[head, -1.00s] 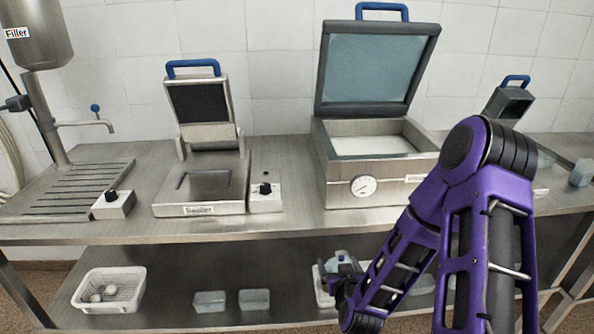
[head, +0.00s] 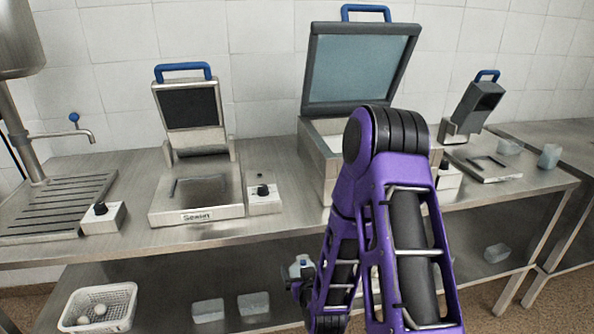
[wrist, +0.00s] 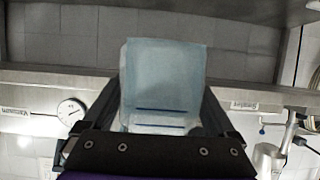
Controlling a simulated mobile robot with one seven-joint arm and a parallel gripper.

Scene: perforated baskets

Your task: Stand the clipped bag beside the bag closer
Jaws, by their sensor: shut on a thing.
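My gripper (wrist: 161,92) is shut on a pale blue bag (wrist: 165,70), which shows between the two dark fingers in the wrist view. The bag has dark blue lines across it near the fingers. In the head view my gripper (head: 303,288) is low, in front of the lower shelf, with a small pale part of the bag (head: 301,263) above it; my purple arm hides much around it. No label marks the bag closer for certain. A small tilted-head machine with a blue handle (head: 481,100) stands on the counter at the right and may be it.
The counter holds a sealer (head: 197,205) and an open vacuum machine (head: 313,160), partly behind my arm. The lower shelf holds a perforated basket (head: 130,300) and pale blocks (head: 254,304).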

